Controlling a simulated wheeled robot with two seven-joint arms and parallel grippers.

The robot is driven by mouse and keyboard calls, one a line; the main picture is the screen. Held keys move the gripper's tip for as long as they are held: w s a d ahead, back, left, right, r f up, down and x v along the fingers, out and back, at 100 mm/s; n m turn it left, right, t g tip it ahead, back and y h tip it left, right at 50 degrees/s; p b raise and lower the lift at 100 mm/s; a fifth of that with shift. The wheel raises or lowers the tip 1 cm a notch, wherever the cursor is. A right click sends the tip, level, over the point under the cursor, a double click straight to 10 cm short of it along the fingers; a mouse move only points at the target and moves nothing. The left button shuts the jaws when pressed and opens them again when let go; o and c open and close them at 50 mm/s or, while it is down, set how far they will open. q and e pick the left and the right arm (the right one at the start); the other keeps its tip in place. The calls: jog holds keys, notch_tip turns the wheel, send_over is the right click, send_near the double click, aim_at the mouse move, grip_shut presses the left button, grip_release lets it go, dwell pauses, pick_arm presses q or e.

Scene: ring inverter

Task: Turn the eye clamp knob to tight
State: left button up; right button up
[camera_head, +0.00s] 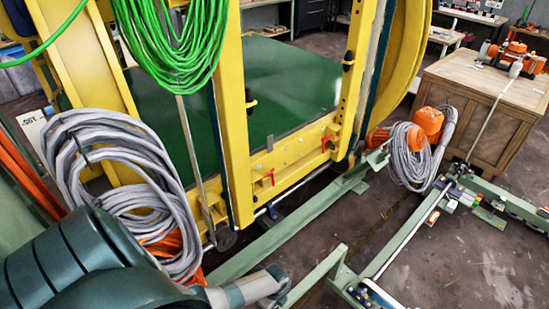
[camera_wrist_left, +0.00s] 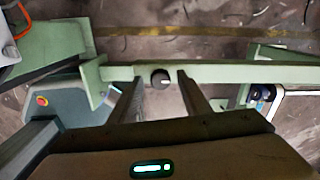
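A round black knob (camera_wrist_left: 160,78) with a small white mark shows in the left wrist view, at the edge of a pale green beam (camera_wrist_left: 225,74). My left gripper (camera_wrist_left: 161,80) is open, with one finger on each side of the knob in that view. Gaps show between the fingers and the knob, and I cannot tell how far off in depth it is. In the head view my left gripper (camera_head: 272,286) is at the bottom centre by the green frame (camera_head: 325,270); the knob cannot be made out there. My right gripper is out of view.
A yellow ring frame (camera_head: 232,120) with a green panel stands behind. Grey cable coils (camera_head: 115,165) hang close to my left arm, and another grey coil (camera_head: 410,160) hangs at the right. A wooden crate (camera_head: 480,110) stands at the right. Bare floor (camera_head: 495,265) lies at lower right.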

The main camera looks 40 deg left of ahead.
pick_arm(q)
notch_tip(320, 180, up, 12)
jog(key=p, duration=1.1)
notch_tip(320, 180, up, 5)
send_over(275, 308)
jog(key=shift+s+r+b, duration=0.15)
jog(key=shift+r+b, duration=0.05)
jog(key=shift+b, duration=0.25)
